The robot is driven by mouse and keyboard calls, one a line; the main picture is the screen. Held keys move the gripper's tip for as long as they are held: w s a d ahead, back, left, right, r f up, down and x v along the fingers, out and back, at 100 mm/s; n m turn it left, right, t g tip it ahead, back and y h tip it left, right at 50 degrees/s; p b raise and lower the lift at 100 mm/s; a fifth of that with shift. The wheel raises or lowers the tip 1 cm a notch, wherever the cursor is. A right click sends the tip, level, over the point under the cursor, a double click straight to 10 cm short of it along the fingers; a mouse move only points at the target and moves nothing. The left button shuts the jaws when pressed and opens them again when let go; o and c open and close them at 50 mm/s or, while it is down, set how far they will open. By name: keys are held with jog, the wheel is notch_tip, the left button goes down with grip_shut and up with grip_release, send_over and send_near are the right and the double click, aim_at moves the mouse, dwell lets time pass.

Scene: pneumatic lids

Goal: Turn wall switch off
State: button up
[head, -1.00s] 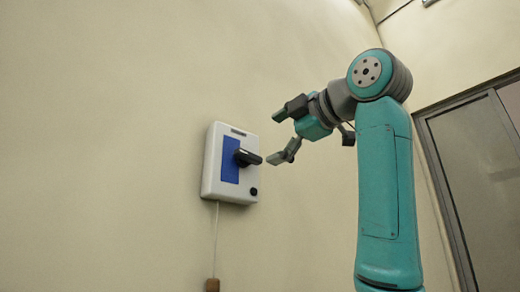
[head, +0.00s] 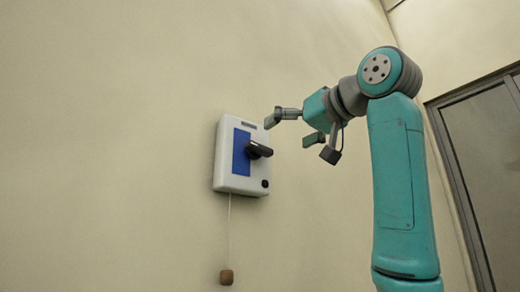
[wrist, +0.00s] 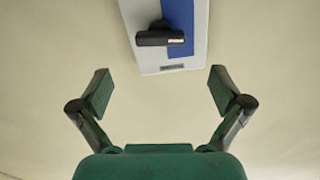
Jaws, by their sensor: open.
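The wall switch is a white box (head: 227,180) with a blue panel (head: 241,150) and a black lever handle (head: 260,149) that sticks out from it. In the head view it hangs on the wall left of my gripper (head: 291,128). The gripper is open and empty, its fingers close to the box's right side but apart from the handle. In the wrist view the handle (wrist: 160,38) lies crosswise on the box (wrist: 145,55) at the top, beyond the open fingers (wrist: 160,92) and slightly above the gap between them.
A cord with a small brown block (head: 227,277) hangs below the box. A small black knob (head: 265,183) sits at the box's lower right. A framed door or window (head: 480,140) is at the far right. The wall around the box is bare.

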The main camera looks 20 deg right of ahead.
aim_at(262, 148)
jog(key=x, duration=1)
jog(key=shift+w+a, duration=0.1)
jog(key=shift+w, duration=0.1)
